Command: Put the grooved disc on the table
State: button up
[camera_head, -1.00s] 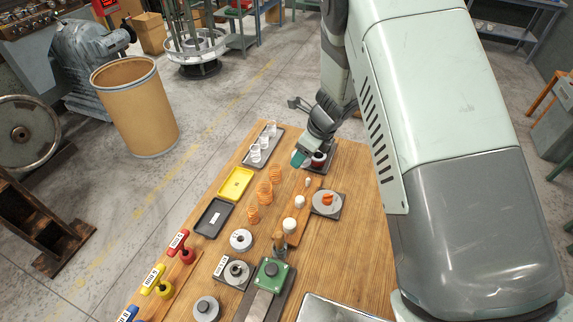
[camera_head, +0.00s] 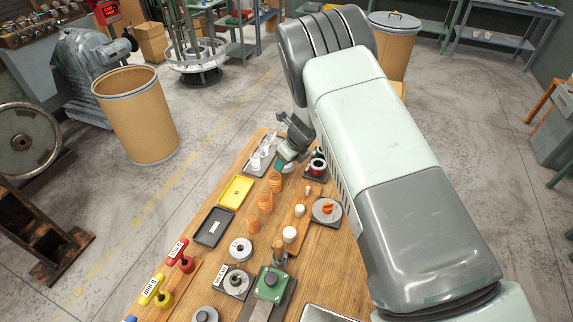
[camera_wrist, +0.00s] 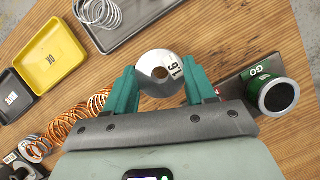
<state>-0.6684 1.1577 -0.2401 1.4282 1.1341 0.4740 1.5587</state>
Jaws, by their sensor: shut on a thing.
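The grooved disc (camera_wrist: 150,66) is a silver metal disc with a centre hole and a black "1.6" label, read upside down in the wrist view. My gripper (camera_wrist: 160,84) has its two teal fingers closed on opposite sides of it. In the head view my gripper (camera_head: 283,161) is over the far part of the wooden table (camera_head: 325,250), between the wire-coil tray and the gauge tray. The disc cannot be made out there. Its height above the wood is hard to judge, and its groove is not clear.
A green "GO" cylinder (camera_wrist: 278,96) stands right of the gripper. A dark tray with silver coils (camera_wrist: 130,22), a yellow tray (camera_wrist: 48,57) and copper springs (camera_wrist: 85,118) lie left. Bare wood shows around the held disc.

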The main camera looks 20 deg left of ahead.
jog(key=shift+f, duration=0.95)
jog(key=o, duration=1.2)
jog(key=shift+f, duration=0.15)
